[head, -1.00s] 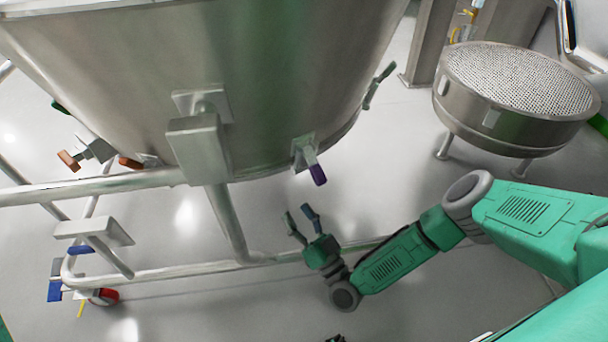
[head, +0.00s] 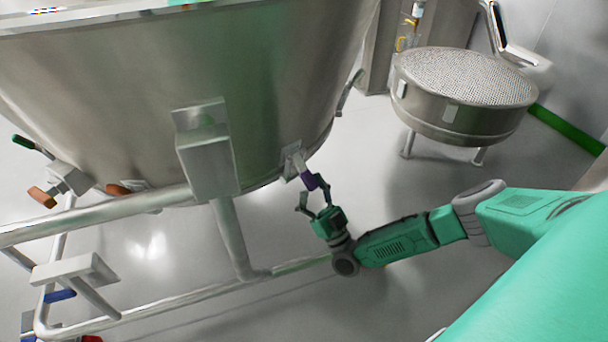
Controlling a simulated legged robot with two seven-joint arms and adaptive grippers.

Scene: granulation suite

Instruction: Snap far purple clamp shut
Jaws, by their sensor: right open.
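The purple-tipped clamp (head: 308,180) sits on a bracket on the lower right side of the big steel vessel (head: 190,75). Its purple handle hangs down and to the right, away from the vessel wall. My right gripper (head: 313,200) is open just below the clamp. One finger is close to the purple handle and overlaps it in the picture; I cannot tell if they touch. The other finger is lower left, apart from the handle. My left gripper is not in view.
A steel frame rail (head: 180,305) runs under the vessel, with a support bracket (head: 207,160) to the left of the clamp. An orange-handled clamp (head: 42,197) is at far left. A round perforated steel unit (head: 465,95) stands at right. Floor between is clear.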

